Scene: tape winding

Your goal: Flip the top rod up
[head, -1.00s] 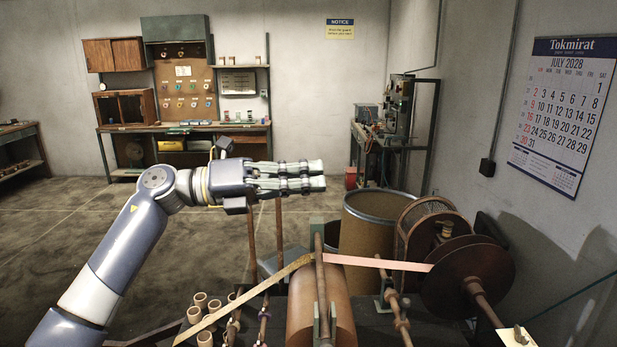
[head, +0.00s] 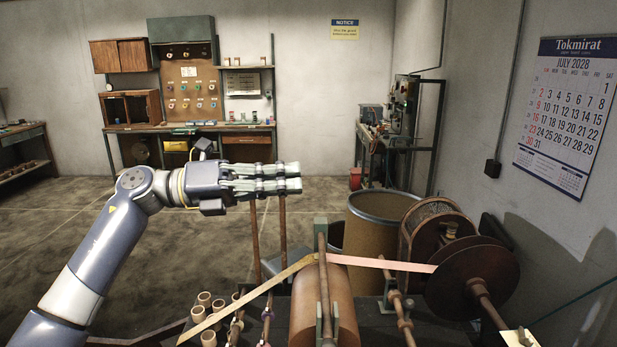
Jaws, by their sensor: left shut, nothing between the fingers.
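The top rod (head: 323,275) is a thin rusty bar lying lengthwise over the large brown roller (head: 343,305), held between greenish end brackets. A pale tape (head: 385,263) runs from the dark reel (head: 466,283) at right to the rod. A yellowish tape (head: 250,297) slopes down to the left from it. My left gripper (head: 300,178) is shut and empty, pointing right, in the air above and to the left of the rod, and looks apart from it. My right gripper is out of view.
Several small tan cores (head: 205,299) stand left of the roller. Two upright rusty posts (head: 282,225) rise behind the machine, below my left gripper. A tan drum (head: 375,235) stands behind at right. Open floor (head: 60,235) lies to the left.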

